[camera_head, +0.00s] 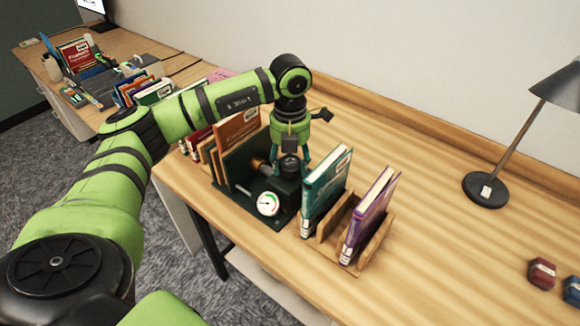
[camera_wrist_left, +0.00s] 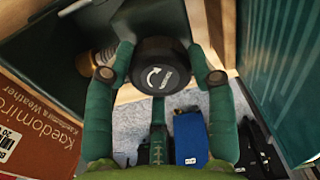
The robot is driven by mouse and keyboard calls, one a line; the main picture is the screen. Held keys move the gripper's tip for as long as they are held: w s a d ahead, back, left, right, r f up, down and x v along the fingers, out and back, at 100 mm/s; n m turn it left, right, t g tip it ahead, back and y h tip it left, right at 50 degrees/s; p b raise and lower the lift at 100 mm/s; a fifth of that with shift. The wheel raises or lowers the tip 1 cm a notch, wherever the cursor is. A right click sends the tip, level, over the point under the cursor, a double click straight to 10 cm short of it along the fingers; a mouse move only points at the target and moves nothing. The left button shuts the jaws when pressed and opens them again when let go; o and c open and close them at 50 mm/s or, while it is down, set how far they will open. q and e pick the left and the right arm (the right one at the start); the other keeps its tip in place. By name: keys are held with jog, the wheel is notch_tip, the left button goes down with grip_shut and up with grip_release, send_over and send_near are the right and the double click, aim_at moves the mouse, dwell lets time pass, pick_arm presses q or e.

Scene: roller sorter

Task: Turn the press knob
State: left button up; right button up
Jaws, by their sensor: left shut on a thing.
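The press knob (camera_head: 289,168) is a round black knob on the dark green press, close to a pressure gauge (camera_head: 268,204). In the left wrist view the knob (camera_wrist_left: 160,65) shows its face with a white curved arrow. My left gripper (camera_head: 291,161) comes down on it from above, with one teal finger on each side. It is shut on the knob, also in the left wrist view (camera_wrist_left: 161,75). A brass-coloured screw part (camera_head: 258,165) sticks out beside the knob. My right gripper is not in view.
A teal book (camera_head: 328,190) stands close to the press's right side, then a purple book (camera_head: 370,212) in a wooden holder. An orange book (camera_head: 238,128) stands behind left. A lamp (camera_head: 485,190) and a red hexagonal weight (camera_head: 541,273) are at right. The table's middle right is clear.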

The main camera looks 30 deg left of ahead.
pick_arm(q)
jog(key=m+b, duration=0.1)
jog(key=m, duration=0.1)
jog(key=m+b, duration=0.1)
jog(key=m, duration=0.1)
jog(key=m+b, duration=0.1)
jog(key=m, duration=0.1)
jog(key=shift+s+f+m, duration=0.1)
jog(key=shift+f+m, duration=0.15)
jog(key=shift+m, duration=0.05)
jog(key=m+b, duration=0.2)
jog(key=m, duration=0.3)
jog(key=shift+m+b, duration=0.3)
jog(key=o, duration=1.2)
jog(key=shift+c, duration=0.2)
jog(key=shift+r, duration=0.1)
jog(key=shift+r, duration=0.1)
